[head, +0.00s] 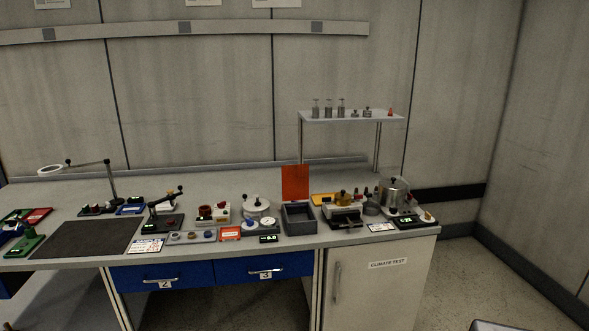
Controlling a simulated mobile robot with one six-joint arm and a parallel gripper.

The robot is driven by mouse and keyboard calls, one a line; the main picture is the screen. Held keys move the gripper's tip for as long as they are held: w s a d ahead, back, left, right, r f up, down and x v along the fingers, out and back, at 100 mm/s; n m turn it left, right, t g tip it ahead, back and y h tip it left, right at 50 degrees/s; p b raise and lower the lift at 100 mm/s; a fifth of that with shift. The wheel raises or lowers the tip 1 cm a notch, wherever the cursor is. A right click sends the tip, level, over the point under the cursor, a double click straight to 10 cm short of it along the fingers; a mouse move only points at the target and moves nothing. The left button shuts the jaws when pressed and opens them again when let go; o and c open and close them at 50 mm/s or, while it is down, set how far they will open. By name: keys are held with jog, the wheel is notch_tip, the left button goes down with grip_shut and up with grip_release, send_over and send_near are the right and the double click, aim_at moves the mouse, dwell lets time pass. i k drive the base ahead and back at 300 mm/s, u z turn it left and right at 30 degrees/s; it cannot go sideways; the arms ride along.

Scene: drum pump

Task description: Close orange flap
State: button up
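The orange flap (295,183) stands upright on the bench in the head view, at the back edge of a dark grey open box (299,218). The flap is raised, so the box's top is uncovered. The inside of the box looks dark, and I cannot tell whether anything lies in it. My gripper does not show in this view.
The bench (225,185) is crowded around the box. A round white-lidded pot (255,207) stands to its left and a brass-topped device (343,213) to its right. A raised shelf (350,117) with small weights stands behind. Blue drawers (264,268) are below.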

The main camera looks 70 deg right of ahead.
aim_at(296, 178)
jog(key=z, duration=1)
jog(key=i, duration=0.4)
jog(key=u, duration=0.2)
